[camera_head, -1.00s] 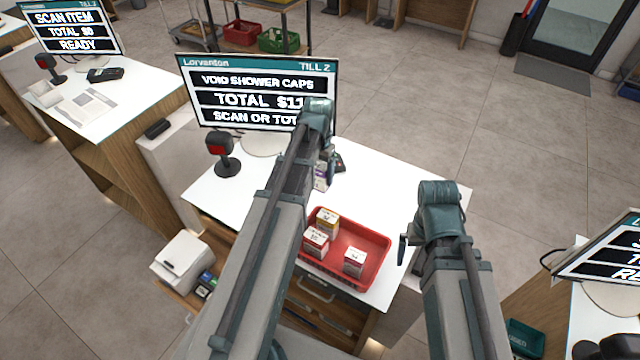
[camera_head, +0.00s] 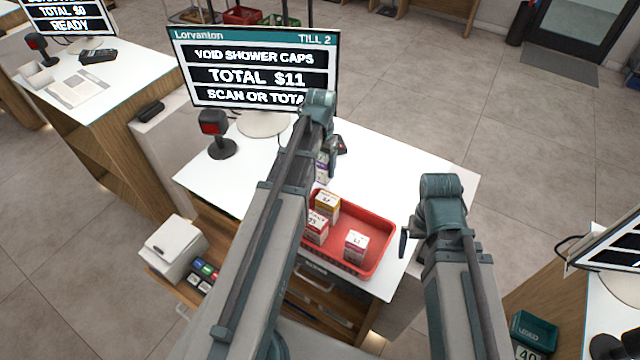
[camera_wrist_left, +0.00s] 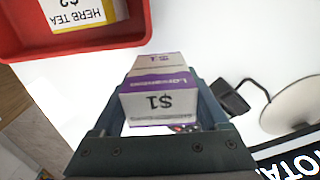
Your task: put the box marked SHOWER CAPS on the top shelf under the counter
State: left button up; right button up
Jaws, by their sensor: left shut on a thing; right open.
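My left gripper (camera_head: 327,165) is shut on a small white and purple box (camera_wrist_left: 160,100) above the counter; the box shows "$1" in the left wrist view. The words SHOWER CAPS cannot be read on its visible faces. In the head view the box (camera_head: 321,167) is mostly hidden by my left arm. My right gripper (camera_head: 408,245) is at the counter's right edge, open and empty. The white counter (camera_head: 410,180) has wooden compartments below its front edge (camera_head: 330,298), largely hidden by my left arm, so the top shelf cannot be made out clearly.
A red tray (camera_head: 378,235) holds several small boxes, including HERB TEA (camera_wrist_left: 75,12). The till screen (camera_head: 255,70) reads "VOID SHOWER CAPS, TOTAL $11". A scanner (camera_head: 217,135) stands beside it. A white printer (camera_head: 175,248) is at the counter's lower left. The right part of the counter is clear.

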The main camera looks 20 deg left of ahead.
aim_at(321, 156)
pick_arm(q)
notch_tip(321, 156, down, 2)
jog(key=shift+b, duration=0.45)
pick_arm(e)
notch_tip(321, 156, down, 2)
jog(key=shift+f, duration=0.1)
pick_arm(q)
jog(key=shift+f, duration=0.1)
notch_tip(321, 156, down, 4)
jog(key=b, duration=0.3)
jog(key=shift+r+b, duration=0.25)
jog(key=shift+b, duration=0.1)
pick_arm(e)
notch_tip(321, 156, down, 4)
jog(key=shift+r, duration=0.2)
pick_arm(q)
jog(key=shift+f, duration=0.2)
jog(key=o, duration=1.3)
jog(key=shift+c, duration=0.2)
pick_arm(e)
jog(key=shift+f, duration=0.1)
pick_arm(q)
jog(key=shift+r, duration=0.15)
notch_tip(321, 156, up, 12)
jog(key=p, duration=1.2)
jog(key=shift+r, duration=0.1)
jog(key=shift+c, duration=0.2)
pick_arm(e)
notch_tip(321, 156, up, 12)
jog(key=shift+r, duration=0.2)
